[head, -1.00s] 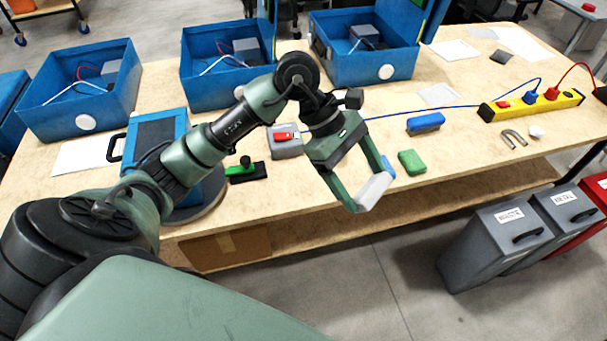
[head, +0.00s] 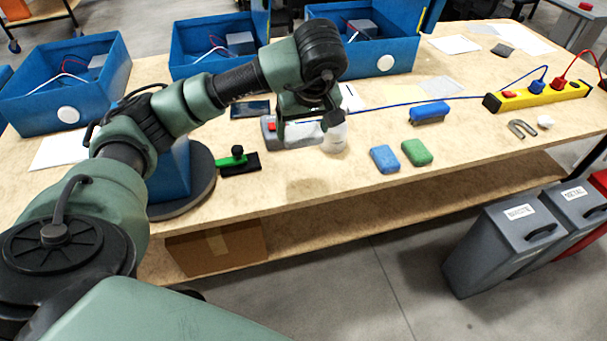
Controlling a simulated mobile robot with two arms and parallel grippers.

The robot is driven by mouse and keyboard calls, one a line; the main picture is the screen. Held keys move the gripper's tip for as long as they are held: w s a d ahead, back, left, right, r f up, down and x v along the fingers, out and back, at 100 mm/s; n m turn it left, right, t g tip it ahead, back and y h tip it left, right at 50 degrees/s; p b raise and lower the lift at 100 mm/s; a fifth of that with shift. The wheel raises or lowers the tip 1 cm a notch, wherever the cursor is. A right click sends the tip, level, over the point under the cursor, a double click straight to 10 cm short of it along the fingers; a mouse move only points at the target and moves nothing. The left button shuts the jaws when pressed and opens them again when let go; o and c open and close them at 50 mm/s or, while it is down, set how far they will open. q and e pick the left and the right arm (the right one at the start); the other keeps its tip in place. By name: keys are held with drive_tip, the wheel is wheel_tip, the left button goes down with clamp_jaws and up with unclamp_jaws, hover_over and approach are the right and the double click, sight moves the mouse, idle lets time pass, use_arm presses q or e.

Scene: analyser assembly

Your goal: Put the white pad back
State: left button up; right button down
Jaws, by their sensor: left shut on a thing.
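My left gripper (head: 303,128) is over the middle of the table, seen from behind, with its wrist hiding most of the jaws. It is shut on the white pad (head: 301,137), which shows only partly below the hand. I cannot tell whether the pad touches the table. A blue pad (head: 384,159) and a green pad (head: 416,152) lie side by side on the table, to the right of the gripper. My right gripper is not in view.
A white bottle-like thing (head: 335,140) stands right beside the gripper. A grey box with a red switch (head: 269,128) is just left of it, and a green-handled tool (head: 239,160) is farther left. The table front (head: 340,200) is clear.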

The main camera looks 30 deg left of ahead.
use_arm(q)
wheel_tip(320, 180, down, 9)
drive_tip(key=shift+p, duration=0.3)
drive_tip(key=shift+f, duration=2.4)
drive_tip(key=o, duration=1.2)
drive_tip(key=shift+c, duration=0.2)
drive_tip(key=shift+r, duration=0.15)
drive_tip(key=v, duration=1.2)
drive_tip(key=shift+b, duration=0.4)
